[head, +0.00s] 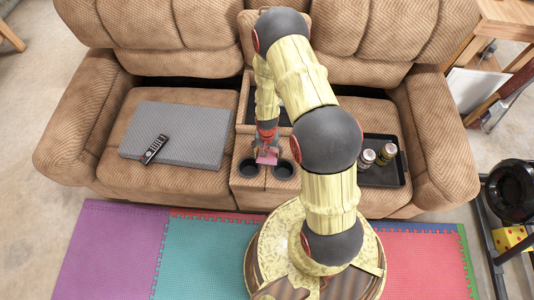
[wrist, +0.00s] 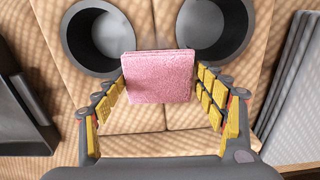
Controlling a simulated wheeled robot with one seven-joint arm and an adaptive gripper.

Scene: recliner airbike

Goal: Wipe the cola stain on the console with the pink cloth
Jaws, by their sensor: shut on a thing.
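The pink cloth (wrist: 158,77) is a small folded square, held between the two fingers of my gripper (wrist: 160,95). In the head view the cloth (head: 267,156) shows just below my gripper (head: 267,142), over the front of the console between the two cup holders. The console (head: 248,184) is the tan middle section of the recliner sofa. No cola stain can be made out in either view; my arm and the cloth cover part of the console. I cannot tell whether the cloth touches the surface.
Two dark cup holders (wrist: 97,38) (wrist: 215,32) flank the cloth. A grey board (head: 183,133) with a black remote (head: 154,149) lies on the left seat. A black tray (head: 393,172) with cans (head: 386,154) sits on the right seat. Foam mats (head: 118,250) cover the floor.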

